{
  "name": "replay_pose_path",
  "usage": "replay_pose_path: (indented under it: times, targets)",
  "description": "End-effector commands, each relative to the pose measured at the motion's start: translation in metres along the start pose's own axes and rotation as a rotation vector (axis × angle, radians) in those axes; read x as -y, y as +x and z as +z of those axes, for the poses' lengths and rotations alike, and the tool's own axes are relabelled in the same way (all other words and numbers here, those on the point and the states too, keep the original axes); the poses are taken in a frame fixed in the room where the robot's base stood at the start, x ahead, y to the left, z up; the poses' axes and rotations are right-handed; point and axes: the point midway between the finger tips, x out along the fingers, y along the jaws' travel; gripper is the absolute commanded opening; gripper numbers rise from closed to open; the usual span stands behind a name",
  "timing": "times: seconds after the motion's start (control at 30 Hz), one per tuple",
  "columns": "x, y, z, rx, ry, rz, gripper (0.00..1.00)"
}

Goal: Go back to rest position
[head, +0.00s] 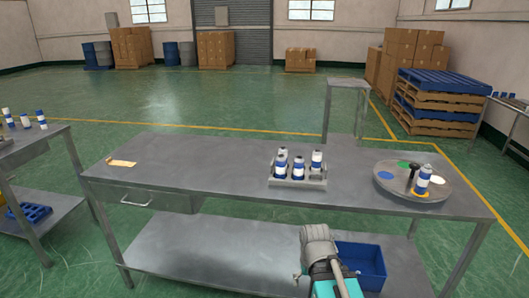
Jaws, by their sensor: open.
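Part of my folded arm shows at the bottom centre, in front of the table; I cannot make out my gripper's fingers. On the steel table (215,165) a small grey rack (297,183) holds several white-and-blue aerosol cans (299,167). To its right is a round grey turntable (400,187) with blue, green, white and yellow spots. One white-and-blue can (423,180) stands upright at its front right, on the yellow spot. A black upright post (412,174) stands beside that can. My arm is apart from the cans and the turntable.
A yellowish piece (121,163) lies at the table's left end. A blue bin (363,262) is on the lower shelf, behind my arm. A side table (35,143) at left carries more cans. A small stand (347,85) is behind the table. Pallets (437,103) stand at right.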

Motion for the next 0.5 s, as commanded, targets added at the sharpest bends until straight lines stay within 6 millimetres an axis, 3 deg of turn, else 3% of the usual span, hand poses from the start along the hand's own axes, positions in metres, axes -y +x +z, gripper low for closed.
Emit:
replay_pose_path:
  times: [0.03, 0.2, 0.5]
  targets:
    - [0.0, -0.015, 0.0, 0.0, 0.0, 0.0, 0.96]
    - [0.0, -0.044, 0.0, 0.0, 0.0, 0.001, 0.96]
    - [0.0, -0.078, 0.0, 0.0, 0.0, 0.001, 0.96]
